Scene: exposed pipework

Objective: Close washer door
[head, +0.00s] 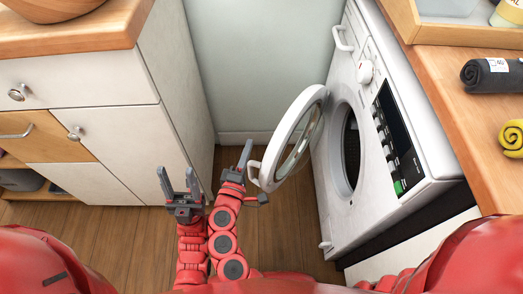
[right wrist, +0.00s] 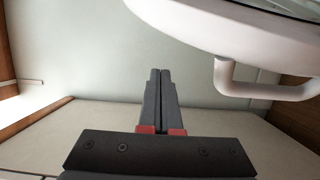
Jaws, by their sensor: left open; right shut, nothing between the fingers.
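The white washer (head: 349,210) stands at the right in the head view, front facing left. Its round door (head: 311,104) stands open, swung out from the dark drum opening (head: 351,147). The door handle (head: 254,172) is on the door's left edge. My right gripper (head: 246,150) is shut and empty, just left of the door and close to the handle. In the right wrist view its closed fingers (right wrist: 160,75) lie left of the handle (right wrist: 265,94) and below the door rim (right wrist: 215,28), with a visible gap. My left gripper (head: 178,178) is open and empty, further left.
White cabinets (head: 85,80) with drawers stand at the left. A wooden counter (head: 450,80) runs over the right side, holding a dark rolled towel (head: 490,76) and a yellow roll (head: 511,138). Wooden floor (head: 120,222) is free between cabinets and washer.

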